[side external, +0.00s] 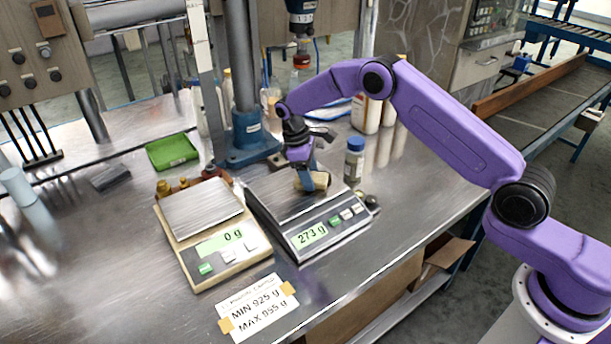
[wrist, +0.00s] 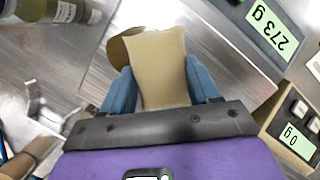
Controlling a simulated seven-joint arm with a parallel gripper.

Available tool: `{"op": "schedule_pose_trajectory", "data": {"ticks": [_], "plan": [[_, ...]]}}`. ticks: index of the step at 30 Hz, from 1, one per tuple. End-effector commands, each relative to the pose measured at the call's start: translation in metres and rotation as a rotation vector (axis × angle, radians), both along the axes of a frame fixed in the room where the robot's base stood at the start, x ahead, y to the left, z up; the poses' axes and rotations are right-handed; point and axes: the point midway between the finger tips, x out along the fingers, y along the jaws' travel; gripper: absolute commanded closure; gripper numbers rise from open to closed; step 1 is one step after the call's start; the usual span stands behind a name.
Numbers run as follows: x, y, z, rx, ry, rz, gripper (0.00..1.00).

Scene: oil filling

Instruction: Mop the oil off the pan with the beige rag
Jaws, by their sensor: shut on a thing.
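My gripper (side external: 311,184) is over the right-hand scale, its blue fingers shut on the beige rag (wrist: 160,65). The rag spans the gap between the fingers in the wrist view and hangs low over the metal pan (wrist: 220,65). I cannot tell whether it touches the pan. A brown patch (wrist: 119,46), seemingly oil, shows beside the rag's left edge and is partly hidden by it. In the side view the pan (side external: 277,199) is partly covered by my gripper. The scale's display (side external: 309,236) reads 273 g.
A second scale (side external: 203,210) reading 0 g stands to the left. A blue-capped bottle (side external: 354,160) stands close behind the right scale. A green tray (side external: 172,152) and a blue column base (side external: 246,145) are farther back. A limits card (side external: 257,308) lies in front.

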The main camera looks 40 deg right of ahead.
Motion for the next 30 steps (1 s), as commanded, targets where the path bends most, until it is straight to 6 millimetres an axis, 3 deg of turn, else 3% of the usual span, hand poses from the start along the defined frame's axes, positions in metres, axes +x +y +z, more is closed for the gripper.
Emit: {"op": "schedule_pose_trajectory", "data": {"ticks": [12, 18, 23, 30], "plan": [[0.000, -0.059, 0.000, 0.000, 0.000, -0.003, 0.64], [-0.001, -0.076, -0.001, -0.001, 0.002, -0.001, 0.64], [-0.002, -0.071, -0.001, -0.001, 0.002, 0.002, 0.64], [-0.008, -0.038, -0.001, 0.001, 0.001, 0.003, 0.64]]}}
